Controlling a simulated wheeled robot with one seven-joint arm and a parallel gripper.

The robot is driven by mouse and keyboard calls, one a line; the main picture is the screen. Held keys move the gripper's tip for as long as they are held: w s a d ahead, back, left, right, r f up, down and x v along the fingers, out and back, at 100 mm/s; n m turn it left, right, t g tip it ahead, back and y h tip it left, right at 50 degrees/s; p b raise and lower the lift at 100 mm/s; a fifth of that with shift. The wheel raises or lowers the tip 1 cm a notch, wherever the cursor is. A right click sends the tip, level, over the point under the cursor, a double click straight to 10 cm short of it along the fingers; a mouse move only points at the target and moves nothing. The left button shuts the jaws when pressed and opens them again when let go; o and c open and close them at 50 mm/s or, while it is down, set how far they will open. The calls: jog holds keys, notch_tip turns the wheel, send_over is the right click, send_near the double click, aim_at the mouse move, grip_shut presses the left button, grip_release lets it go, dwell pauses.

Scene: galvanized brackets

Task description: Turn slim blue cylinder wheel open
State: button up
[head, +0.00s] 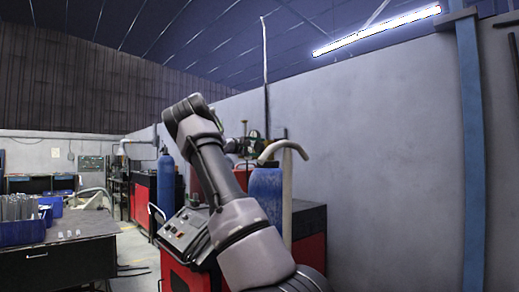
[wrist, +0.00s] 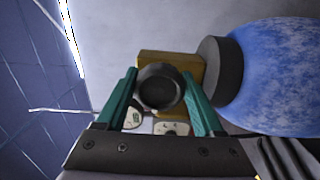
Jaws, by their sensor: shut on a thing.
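In the wrist view, my gripper (wrist: 162,90) has its two teal fingers on either side of a dark round wheel (wrist: 158,88) and is shut on it. The wheel sits in front of a brass-coloured valve block (wrist: 188,66). A dark collar (wrist: 220,72) joins the block to a blue cylinder (wrist: 280,78) at the right. In the head view, one blue cylinder (head: 267,192) stands right of my arm and another blue cylinder (head: 166,185) stands farther off to the left.
Small gauges (wrist: 170,128) show below the wheel in the wrist view. In the head view, a red cabinet with a sloped control panel (head: 184,232) stands behind my arm. A workbench (head: 60,255) with blue bins is at the left. A plain grey wall (head: 390,150) fills the right.

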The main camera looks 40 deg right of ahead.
jog(key=n, duration=0.4)
jog(key=shift+w+n, duration=0.1)
jog(key=shift+n, duration=2)
jog(key=o, duration=1.4)
jog(key=shift+r, duration=0.1)
jog(key=shift+c, duration=0.2)
jog(key=shift+a, duration=0.1)
jog(key=a, duration=1)
jog(key=shift+s+a, duration=0.35)
jog(key=shift+s, duration=0.1)
